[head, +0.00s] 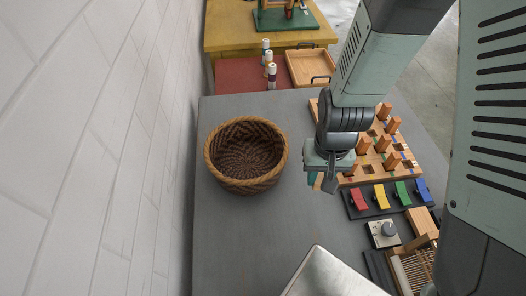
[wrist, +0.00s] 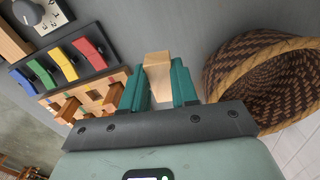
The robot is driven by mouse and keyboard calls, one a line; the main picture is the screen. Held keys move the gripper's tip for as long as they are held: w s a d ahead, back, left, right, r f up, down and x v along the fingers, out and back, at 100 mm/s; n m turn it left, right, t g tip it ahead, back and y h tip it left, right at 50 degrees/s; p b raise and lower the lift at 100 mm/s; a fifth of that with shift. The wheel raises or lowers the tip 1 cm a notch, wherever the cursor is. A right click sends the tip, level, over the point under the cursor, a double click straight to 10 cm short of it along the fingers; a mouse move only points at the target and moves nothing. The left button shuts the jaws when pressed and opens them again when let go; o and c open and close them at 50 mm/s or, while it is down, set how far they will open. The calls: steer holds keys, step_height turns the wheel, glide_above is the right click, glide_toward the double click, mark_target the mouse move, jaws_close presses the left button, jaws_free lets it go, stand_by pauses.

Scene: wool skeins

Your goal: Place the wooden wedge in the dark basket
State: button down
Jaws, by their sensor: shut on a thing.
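My gripper (wrist: 158,88) is shut on the wooden wedge (wrist: 158,60), a pale wood piece between the two green fingers in the wrist view. In the head view the gripper (head: 322,184) is over the grey table, to the right of the dark basket, and mostly hides the wedge. The dark basket (head: 211,163) is round and woven, dark brown with a lighter rim. It stands on the table and looks empty. In the wrist view the basket (wrist: 225,75) is to the right of the gripper, apart from it.
A wooden peg board (head: 410,172) lies right of the gripper. A dark strip with coloured switches (head: 382,197) and a dial box (head: 382,234) are nearer. A metallic surface (head: 330,275) is at the front. The grey table (head: 235,235) is clear around the basket.

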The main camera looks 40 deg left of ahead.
step_height(320, 180, up, 6)
steer(key=shift+f, duration=0.25)
steer(key=shift+n, duration=0.5)
steer(key=a, duration=1)
steer(key=shift+s+a+f, duration=0.15)
steer(key=shift+s+a, duration=0.1)
steer(key=shift+s, duration=0.15)
steer(key=s+a, duration=0.3)
steer(key=a, duration=0.5)
glide_above(249, 175)
steer(key=shift+n, duration=0.4)
step_height(249, 175, down, 11)
steer(key=shift+r, duration=0.1)
steer(key=shift+f, duration=2.1)
steer(key=shift+f, duration=0.15)
steer(key=c, duration=0.9)
jaws_free()
steer(key=shift+o, duration=0.2)
